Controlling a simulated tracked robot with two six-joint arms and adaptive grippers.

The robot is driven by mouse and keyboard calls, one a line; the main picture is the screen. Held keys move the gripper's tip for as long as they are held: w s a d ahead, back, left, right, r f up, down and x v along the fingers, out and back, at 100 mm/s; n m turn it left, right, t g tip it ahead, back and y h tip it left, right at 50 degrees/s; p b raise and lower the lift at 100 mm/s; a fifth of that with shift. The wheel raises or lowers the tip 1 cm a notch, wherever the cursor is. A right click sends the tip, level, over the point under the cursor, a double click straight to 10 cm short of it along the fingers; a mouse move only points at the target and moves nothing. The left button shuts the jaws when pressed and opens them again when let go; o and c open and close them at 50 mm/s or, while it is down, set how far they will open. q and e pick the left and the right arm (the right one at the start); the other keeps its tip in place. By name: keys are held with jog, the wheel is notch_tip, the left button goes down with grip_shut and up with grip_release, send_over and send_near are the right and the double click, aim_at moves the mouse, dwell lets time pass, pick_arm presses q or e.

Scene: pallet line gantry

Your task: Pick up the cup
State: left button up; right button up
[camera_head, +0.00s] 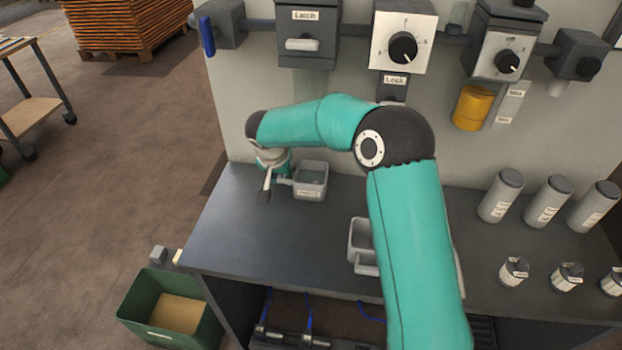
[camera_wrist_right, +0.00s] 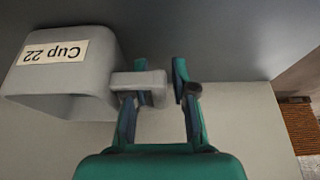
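A grey square cup (camera_head: 311,168) with a white label and a side handle stands on the dark bench top. In the right wrist view the cup (camera_wrist_right: 68,85) is at the left, its label reading "Cup 22" upside down, and its handle (camera_wrist_right: 142,82) points toward the fingers. My right gripper (camera_head: 268,185) is left of the cup at its handle. In the right wrist view my right gripper (camera_wrist_right: 160,88) is open, one finger partly hidden by the handle, the other apart from it. I cannot tell whether the handle touches a finger. My left gripper is out of view.
A second grey cup (camera_head: 360,240) is partly hidden by my right arm. Grey canisters (camera_head: 548,201) and small jars (camera_head: 514,272) stand at the right of the bench (camera_head: 240,235). A panel with knobs (camera_head: 403,48) rises behind. A green bin (camera_head: 165,312) is below left.

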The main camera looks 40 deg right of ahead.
grip_shut()
jog(key=shift+r, duration=0.2)
